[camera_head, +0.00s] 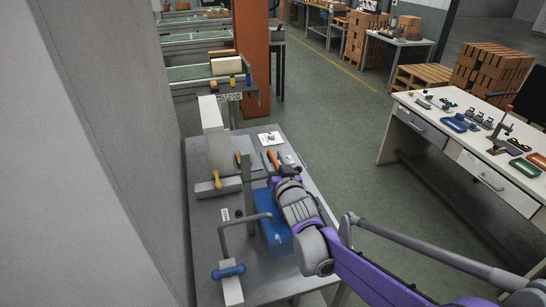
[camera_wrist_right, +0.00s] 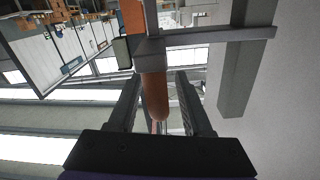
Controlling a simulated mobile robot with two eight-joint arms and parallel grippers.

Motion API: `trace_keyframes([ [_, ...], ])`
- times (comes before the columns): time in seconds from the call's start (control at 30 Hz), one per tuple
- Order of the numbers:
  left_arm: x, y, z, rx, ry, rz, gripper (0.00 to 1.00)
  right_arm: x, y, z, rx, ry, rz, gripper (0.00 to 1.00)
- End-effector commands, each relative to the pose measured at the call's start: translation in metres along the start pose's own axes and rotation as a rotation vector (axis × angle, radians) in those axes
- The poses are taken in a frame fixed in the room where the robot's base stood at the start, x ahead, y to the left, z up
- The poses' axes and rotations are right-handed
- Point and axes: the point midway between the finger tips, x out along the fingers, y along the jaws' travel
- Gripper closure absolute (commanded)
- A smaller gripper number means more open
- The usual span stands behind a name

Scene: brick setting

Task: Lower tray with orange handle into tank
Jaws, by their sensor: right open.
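The orange handle (camera_head: 273,160) shows just past my right gripper (camera_head: 277,181) on the grey table in the head view. In the right wrist view the orange handle (camera_wrist_right: 155,95) reaches between the two fingers of my right gripper (camera_wrist_right: 157,84). These fingers are open, with a gap visible on both sides of the handle. A grey bar or bracket crosses at the handle's far end. The tray body cannot be made out. The blue tank (camera_head: 267,209) stands under and beside my right wrist, which hides part of it. My left gripper is not in view.
A grey upright block (camera_head: 213,135), a yellow-handled piece (camera_head: 217,182) and a blue-handled piece (camera_head: 229,271) stand on the table's left side. A bent grey pipe (camera_head: 238,222) rises close to the tank. A wall borders the left; open floor lies right.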

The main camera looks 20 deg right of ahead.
Motion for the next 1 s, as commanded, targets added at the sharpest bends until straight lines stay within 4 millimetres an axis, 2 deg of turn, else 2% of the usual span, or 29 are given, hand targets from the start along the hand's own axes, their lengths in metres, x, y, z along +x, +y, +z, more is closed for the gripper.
trace_keyframes([
  [0.3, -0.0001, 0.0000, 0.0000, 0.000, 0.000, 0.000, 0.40, 0.0021, -0.0001, 0.0004, 0.000, 0.000, 0.000, 0.52],
  [0.57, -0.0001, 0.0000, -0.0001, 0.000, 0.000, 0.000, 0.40, 0.0020, -0.0002, 0.0003, 0.000, 0.000, 0.000, 0.99],
  [1.0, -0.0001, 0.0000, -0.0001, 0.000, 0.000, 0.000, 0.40, 0.0020, -0.0004, 0.0004, 0.001, 0.000, -0.001, 1.00],
])
